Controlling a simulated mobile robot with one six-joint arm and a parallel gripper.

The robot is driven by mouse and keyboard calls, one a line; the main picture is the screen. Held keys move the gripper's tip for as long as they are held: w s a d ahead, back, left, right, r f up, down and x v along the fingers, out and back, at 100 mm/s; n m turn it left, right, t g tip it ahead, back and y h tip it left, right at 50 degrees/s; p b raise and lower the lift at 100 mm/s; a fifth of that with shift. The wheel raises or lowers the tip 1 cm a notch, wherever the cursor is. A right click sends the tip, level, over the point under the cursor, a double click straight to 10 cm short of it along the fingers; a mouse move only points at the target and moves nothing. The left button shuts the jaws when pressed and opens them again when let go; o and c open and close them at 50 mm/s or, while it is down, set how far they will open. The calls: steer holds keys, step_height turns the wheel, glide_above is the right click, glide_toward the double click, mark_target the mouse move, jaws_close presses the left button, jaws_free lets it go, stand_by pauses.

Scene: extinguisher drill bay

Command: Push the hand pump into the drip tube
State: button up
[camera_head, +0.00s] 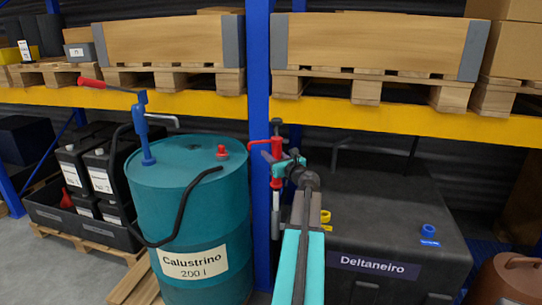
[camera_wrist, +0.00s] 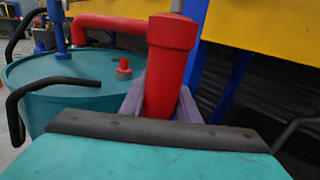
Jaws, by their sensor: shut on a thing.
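A red hand pump (camera_head: 277,170) stands upright in the jaws of my gripper (camera_head: 287,168), in front of the blue rack post. Its red body and side spout show large in the wrist view (camera_wrist: 172,60), between the purple-grey fingers. A pale lower tube (camera_head: 276,203) hangs below the red body. No part is clearly marked as the drip tube. A short red fitting (camera_head: 222,152) sits on top of the teal drum (camera_head: 185,220), left of and apart from the pump; it also shows in the wrist view (camera_wrist: 124,68).
A blue pump (camera_head: 143,125) with a red-handled lever stands in the drum, with a black hose hanging near it. The black Deltaneiro tank (camera_head: 390,210) at right has yellow (camera_head: 326,216) and blue (camera_head: 428,230) fittings. A yellow rack beam (camera_head: 400,120) crosses behind.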

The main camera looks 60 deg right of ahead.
step_height(320, 180, down, 7)
steer(key=b, duration=0.4)
steer(key=shift+b, duration=0.35)
stand_by(6.9)
